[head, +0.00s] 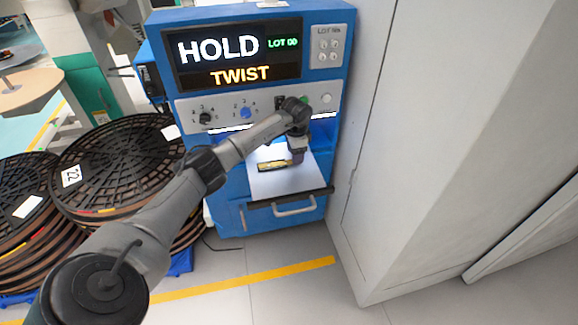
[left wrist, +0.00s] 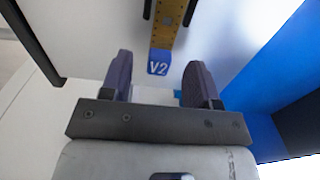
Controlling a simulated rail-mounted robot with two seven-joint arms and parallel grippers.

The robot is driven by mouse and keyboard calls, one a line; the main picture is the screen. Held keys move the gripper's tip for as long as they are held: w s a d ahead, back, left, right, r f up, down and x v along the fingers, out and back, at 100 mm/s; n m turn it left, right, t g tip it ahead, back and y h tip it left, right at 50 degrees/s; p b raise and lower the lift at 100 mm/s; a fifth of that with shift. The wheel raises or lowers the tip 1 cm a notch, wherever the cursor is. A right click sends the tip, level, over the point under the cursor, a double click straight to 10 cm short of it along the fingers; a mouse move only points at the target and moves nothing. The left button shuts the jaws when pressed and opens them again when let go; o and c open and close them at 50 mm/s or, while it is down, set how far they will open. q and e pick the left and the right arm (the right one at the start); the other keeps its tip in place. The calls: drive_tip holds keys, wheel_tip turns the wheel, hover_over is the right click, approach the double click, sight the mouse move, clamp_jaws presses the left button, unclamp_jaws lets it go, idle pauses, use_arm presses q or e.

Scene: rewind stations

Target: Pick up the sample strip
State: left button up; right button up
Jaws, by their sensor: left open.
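The sample strip (head: 272,165) is yellow and lies on the white tray (head: 285,187) of the blue station, with dark edging around it. In the left wrist view the yellow strip (left wrist: 166,25) has dark holes and ends in a blue tag (left wrist: 158,62) marked V2. Short black pieces stand on both sides of it. My left gripper (head: 297,158) is over the tray at the strip's right end. In the wrist view my left gripper (left wrist: 158,78) is open, with the blue tag between and just beyond its two purple-grey fingertips. Nothing is held. My right gripper is not in view.
The blue station (head: 232,215) has a screen (head: 235,52) reading HOLD, LOT 00 and TWIST, with knobs below. A white cabinet (head: 400,150) stands close on the right. Stacked black reels (head: 120,150) stand at left.

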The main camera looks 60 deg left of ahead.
use_arm(q)
wheel_tip(320, 180, down, 2)
drive_tip(key=shift+f+b, duration=0.1)
drive_tip(key=shift+b, duration=0.2)
drive_tip(key=shift+c, duration=0.4)
clamp_jaws()
drive_tip(key=shift+r, duration=0.2)
